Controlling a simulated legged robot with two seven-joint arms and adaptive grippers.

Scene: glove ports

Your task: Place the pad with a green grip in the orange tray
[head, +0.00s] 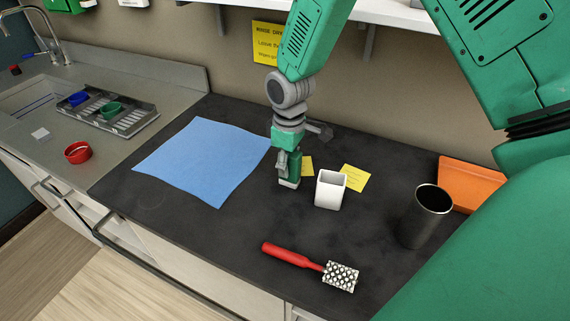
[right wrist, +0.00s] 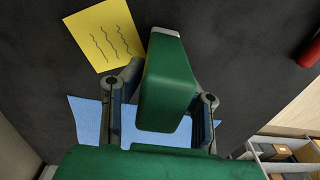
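My right gripper (head: 288,165) points down over the dark worktop, between the blue mat and the white cup. It appears shut on the pad with a green grip (head: 289,184), whose pale lower end shows beneath the fingers. In the right wrist view the green grip (right wrist: 167,85) stands between the two fingers. I cannot tell whether the pad touches the worktop. The orange tray (head: 468,186) lies at the far right, partly hidden behind my own arm and the dark metal cup. My left gripper is not in view.
A white cup (head: 330,189) stands just right of the gripper, near yellow notes (head: 355,178). A dark metal cup (head: 427,216) stands before the tray. The blue mat (head: 205,160) lies left. A shelf (head: 385,12) is above.

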